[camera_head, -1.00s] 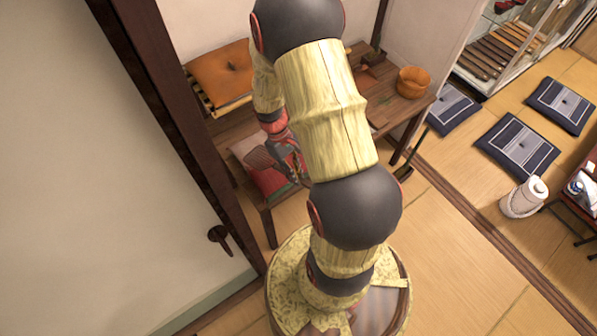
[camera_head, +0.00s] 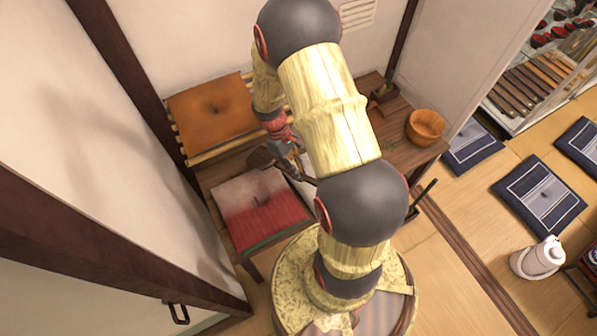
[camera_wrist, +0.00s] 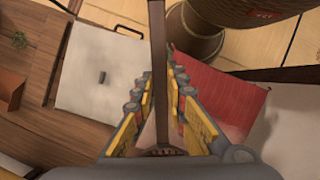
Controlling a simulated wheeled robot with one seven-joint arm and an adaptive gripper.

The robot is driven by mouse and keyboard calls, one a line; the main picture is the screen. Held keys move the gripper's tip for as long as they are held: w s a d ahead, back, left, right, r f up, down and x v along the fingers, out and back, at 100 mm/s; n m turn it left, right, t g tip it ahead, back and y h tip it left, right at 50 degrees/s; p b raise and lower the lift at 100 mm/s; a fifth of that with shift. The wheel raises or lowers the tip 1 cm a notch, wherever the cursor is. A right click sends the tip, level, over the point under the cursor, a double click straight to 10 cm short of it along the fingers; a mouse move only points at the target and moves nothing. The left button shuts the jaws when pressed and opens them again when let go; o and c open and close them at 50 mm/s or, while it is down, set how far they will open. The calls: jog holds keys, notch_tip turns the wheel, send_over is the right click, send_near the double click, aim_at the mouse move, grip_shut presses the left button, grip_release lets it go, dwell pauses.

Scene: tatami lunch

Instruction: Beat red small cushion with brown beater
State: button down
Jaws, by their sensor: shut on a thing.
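The red small cushion (camera_head: 262,212) lies on the low wooden bench, left of my arm in the head view. Its far part looks pale and its near part red. It also shows in the wrist view (camera_wrist: 228,92), right of the jaws. My gripper (camera_head: 290,160) is shut on the brown beater, above and beyond the cushion's far right corner. The beater's dark brown end (camera_head: 262,157) shows just left of the gripper, apart from the cushion in the picture. In the wrist view its straight shaft (camera_wrist: 157,45) runs up between the jaws (camera_wrist: 160,100). My arm hides part of the gripper.
An orange cushion (camera_head: 210,112) lies on a slatted rack behind the red one. A wooden bowl (camera_head: 425,126) stands on the bench at right. A pale flat panel or box (camera_wrist: 100,65) lies left of the jaws. The wall is close on the left; tatami floor is open at right.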

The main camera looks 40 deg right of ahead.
jog(key=shift+a, duration=0.1)
notch_tip(320, 180, down, 9)
jog(key=b, duration=0.6)
notch_tip(320, 180, up, 10)
jog(key=p, duration=0.7)
jog(key=shift+f, duration=0.3)
notch_tip(320, 180, down, 9)
jog(key=b, duration=0.6)
notch_tip(320, 180, up, 9)
jog(key=p, duration=0.7)
